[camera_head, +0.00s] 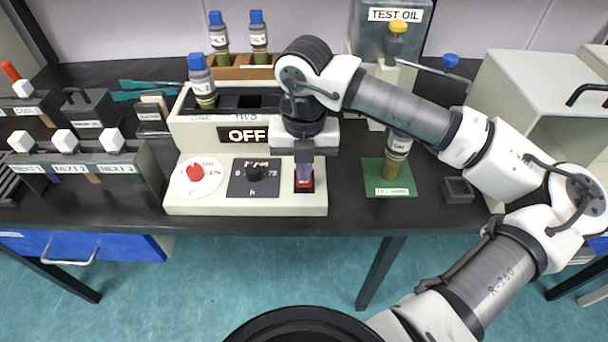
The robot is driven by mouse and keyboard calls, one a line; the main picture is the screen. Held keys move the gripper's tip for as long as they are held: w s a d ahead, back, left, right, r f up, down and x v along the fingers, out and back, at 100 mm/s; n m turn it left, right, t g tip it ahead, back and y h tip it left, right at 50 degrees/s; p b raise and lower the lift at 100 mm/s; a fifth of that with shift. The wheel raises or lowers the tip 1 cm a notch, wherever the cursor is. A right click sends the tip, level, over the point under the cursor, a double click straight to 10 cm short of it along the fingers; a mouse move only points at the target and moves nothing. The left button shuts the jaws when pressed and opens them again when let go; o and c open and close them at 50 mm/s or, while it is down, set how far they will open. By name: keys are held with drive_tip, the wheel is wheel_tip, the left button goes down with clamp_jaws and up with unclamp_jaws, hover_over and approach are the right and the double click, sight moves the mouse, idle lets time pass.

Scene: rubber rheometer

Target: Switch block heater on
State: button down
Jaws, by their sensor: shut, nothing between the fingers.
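The block heater (218,204) is a cream box near the middle of the bench. Its display (249,135) reads OFF. On its sloped front are a red dial (196,170), a black knob (254,173) on a dark plate, and a red and black switch (304,184) at the right. My gripper (304,178) is shut and empty, pointing down at the switch and covering part of it. I cannot tell whether the fingertips touch the switch. A blue-capped vial (202,84) stands in the heater's block at the left.
A vial stands on a green mat (374,175) to the right, near a small dark tray (458,190). A wooden rack (232,73) with blue-capped vials is behind the heater. The TEST OIL container (371,38) stands behind. White-topped holders (110,172) are at left.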

drive_tip(key=shift+f+b, duration=0.7)
drive_tip(key=shift+b, duration=0.05)
idle(0.3)
drive_tip(key=shift+r+p, duration=1.6)
drive_tip(key=shift+r, duration=1.95)
